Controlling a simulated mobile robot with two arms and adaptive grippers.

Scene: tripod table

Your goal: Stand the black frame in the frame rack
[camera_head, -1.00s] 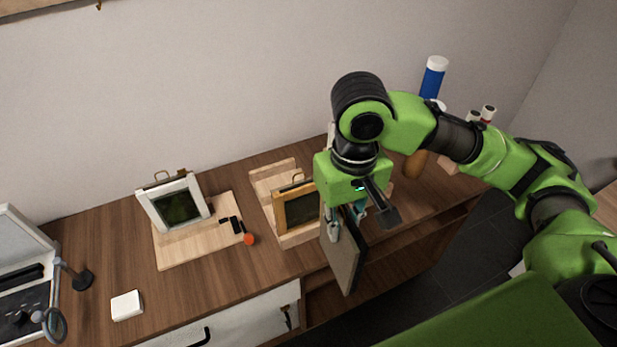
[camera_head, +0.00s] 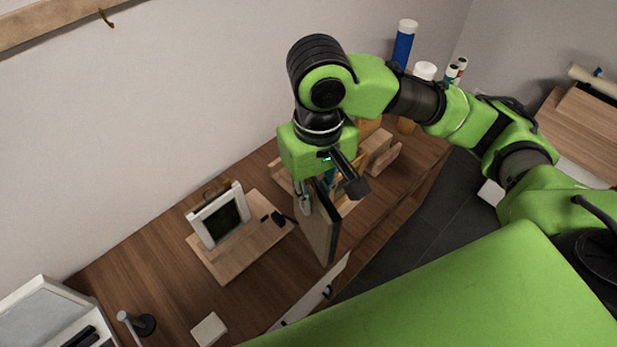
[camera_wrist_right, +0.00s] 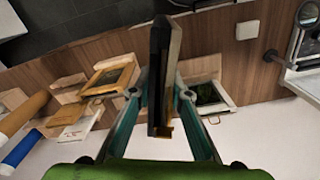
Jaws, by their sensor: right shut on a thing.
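My right gripper (camera_head: 326,190) is shut on the black frame (camera_head: 319,230), which hangs upright below it, in front of the rack and near the table's front edge. In the wrist view the black frame (camera_wrist_right: 164,78) shows edge-on between the two fingers (camera_wrist_right: 160,100). The light-wood frame rack (camera_head: 381,158) stands on the table behind my gripper and is partly hidden by it. In the wrist view the rack (camera_wrist_right: 68,114) lies left of the held frame, apart from it, with a wooden picture frame (camera_wrist_right: 108,76) at it. My left gripper is not in view.
A white frame (camera_head: 220,217) stands on a wooden board (camera_head: 212,268) left of the rack, with small black items beside it. A white block (camera_head: 209,329) and a grey case (camera_head: 38,312) are further left. A blue bottle (camera_head: 403,46) stands behind my right arm.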

